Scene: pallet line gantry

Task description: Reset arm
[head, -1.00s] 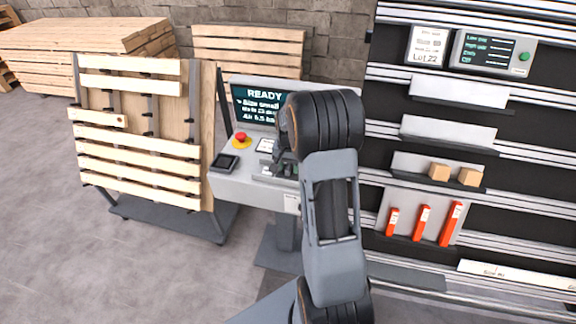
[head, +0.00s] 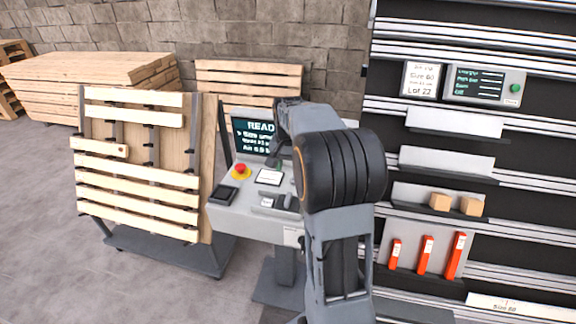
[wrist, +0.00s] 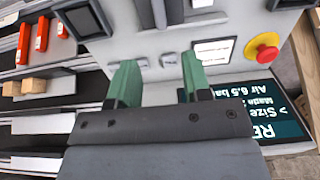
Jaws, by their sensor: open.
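My gripper (wrist: 160,82) shows in the wrist view with its two green fingers apart and nothing between them. It hangs above the grey console (wrist: 150,58), which appears upside down there. In the head view my bent arm stands in front of the console (head: 225,214) and covers its right part. The gripper itself is mostly hidden behind my arm there. The console screen (head: 246,137) is partly covered by the arm and reads "READ...". A red emergency button (head: 241,169) sits on the console's left, and it also shows in the wrist view (wrist: 268,52).
A slatted pallet on a stand (head: 135,178) is left of the console, with stacked pallets (head: 85,80) behind. A black rack on the right holds white trays (head: 455,122), small cardboard boxes (head: 440,202) and red tools (head: 426,255). The floor (head: 60,265) at left is clear.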

